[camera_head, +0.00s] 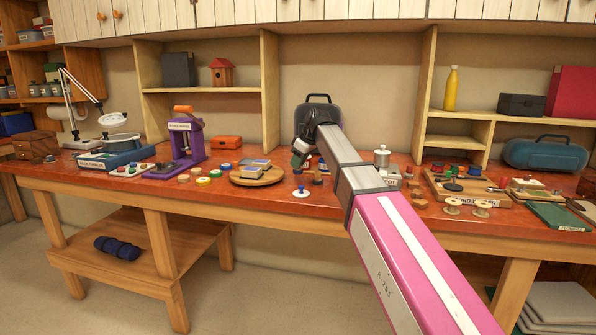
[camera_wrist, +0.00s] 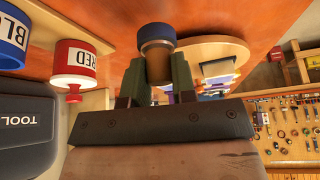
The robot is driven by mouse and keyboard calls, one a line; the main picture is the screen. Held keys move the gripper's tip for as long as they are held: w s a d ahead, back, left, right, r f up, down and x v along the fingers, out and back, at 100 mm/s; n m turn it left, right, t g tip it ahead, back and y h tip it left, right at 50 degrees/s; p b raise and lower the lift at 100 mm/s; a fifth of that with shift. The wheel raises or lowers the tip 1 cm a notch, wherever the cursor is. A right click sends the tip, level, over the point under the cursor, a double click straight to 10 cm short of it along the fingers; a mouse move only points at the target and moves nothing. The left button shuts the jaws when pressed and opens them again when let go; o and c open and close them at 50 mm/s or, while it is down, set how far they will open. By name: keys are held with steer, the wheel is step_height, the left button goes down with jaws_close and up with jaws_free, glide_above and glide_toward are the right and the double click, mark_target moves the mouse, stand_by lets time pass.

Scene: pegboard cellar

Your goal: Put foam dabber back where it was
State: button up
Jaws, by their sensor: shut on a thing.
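My gripper (camera_wrist: 157,78) is shut on a short round thing, the foam dabber (camera_wrist: 157,62), with a blue end and a brownish body. In the wrist view its blue end points away from the gripper. In the head view my gripper (camera_head: 299,158) is over the red-brown bench, behind the round wooden board's right side, and my arm hides part of the area. I cannot clearly tell the dabber's gap to the bench.
A red bottle (camera_wrist: 76,66) and blue bottle (camera_wrist: 12,45) stand near a dark toolbox (camera_wrist: 35,125). The round board (camera_head: 265,181) carries cards. A white disc with a blue knob (camera_head: 301,193) sits at the bench's front. A purple press (camera_head: 182,146) stands left, a silver canister (camera_head: 382,157) right.

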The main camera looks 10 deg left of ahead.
steer(key=shift+f, duration=1.6)
steer(key=shift+f, duration=0.15)
steer(key=o, duration=0.8)
steer(key=v, duration=1.2)
steer(key=shift+s+a+r, duration=0.1)
steer(key=shift+r, duration=0.1)
